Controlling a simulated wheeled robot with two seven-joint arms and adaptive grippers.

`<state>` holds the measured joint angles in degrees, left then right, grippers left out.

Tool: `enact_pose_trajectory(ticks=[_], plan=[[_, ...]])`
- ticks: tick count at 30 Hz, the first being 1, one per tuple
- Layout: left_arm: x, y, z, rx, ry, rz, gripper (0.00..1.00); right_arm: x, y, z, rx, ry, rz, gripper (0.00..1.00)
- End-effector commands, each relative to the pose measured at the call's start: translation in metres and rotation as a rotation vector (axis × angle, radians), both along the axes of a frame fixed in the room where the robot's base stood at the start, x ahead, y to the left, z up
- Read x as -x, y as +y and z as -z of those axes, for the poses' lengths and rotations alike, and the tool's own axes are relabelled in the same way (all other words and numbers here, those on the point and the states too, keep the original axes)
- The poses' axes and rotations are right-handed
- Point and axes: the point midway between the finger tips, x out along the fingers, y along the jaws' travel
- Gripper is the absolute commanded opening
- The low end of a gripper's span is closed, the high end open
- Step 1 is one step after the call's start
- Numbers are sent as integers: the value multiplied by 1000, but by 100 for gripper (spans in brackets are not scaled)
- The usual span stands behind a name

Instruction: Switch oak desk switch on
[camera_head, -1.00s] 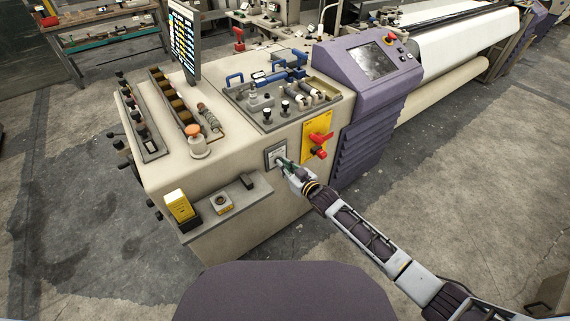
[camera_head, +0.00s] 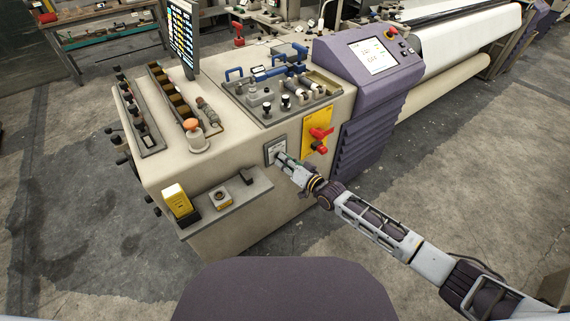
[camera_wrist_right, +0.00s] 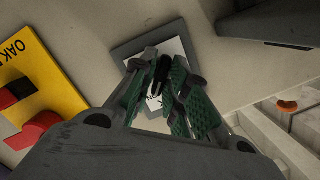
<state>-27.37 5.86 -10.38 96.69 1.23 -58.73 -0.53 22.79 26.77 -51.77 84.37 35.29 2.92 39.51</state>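A grey-framed switch plate (camera_head: 276,149) with a white face is on the front of the beige machine desk (camera_head: 233,165). It also shows in the right wrist view (camera_wrist_right: 120,52). My right gripper (camera_head: 281,160) is at this plate. In the right wrist view its green-padded fingers (camera_wrist_right: 160,78) are close together in front of the white face, with a dark part between the tips. The fingers hide the middle of the plate, and contact is unclear. Beside the plate is a yellow panel (camera_head: 317,121) with a red handle; the wrist view shows "OAK" on it (camera_wrist_right: 36,66). My left gripper is not in view.
The purple console (camera_head: 350,80) has a lit screen (camera_head: 371,56). A grey shelf (camera_head: 228,202) with a yellow device (camera_head: 178,201) juts from the desk front, left of my right gripper. Open concrete floor (camera_head: 470,170) lies to the right.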

Motion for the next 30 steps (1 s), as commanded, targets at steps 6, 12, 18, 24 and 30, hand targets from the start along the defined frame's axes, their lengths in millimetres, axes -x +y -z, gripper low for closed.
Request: enact_pose_trajectory(ticks=[6,12,18,24,30], plan=[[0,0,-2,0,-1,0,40,0,0,-2,1,-3,0,32],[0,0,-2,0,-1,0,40,0,0,-2,2,-4,-1,32],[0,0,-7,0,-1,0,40,5,-4,-3,3,-4,0,32],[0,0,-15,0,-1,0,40,16,-11,-4,3,-4,-1,32],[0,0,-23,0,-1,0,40,25,-18,-3,4,-3,-1,32]])
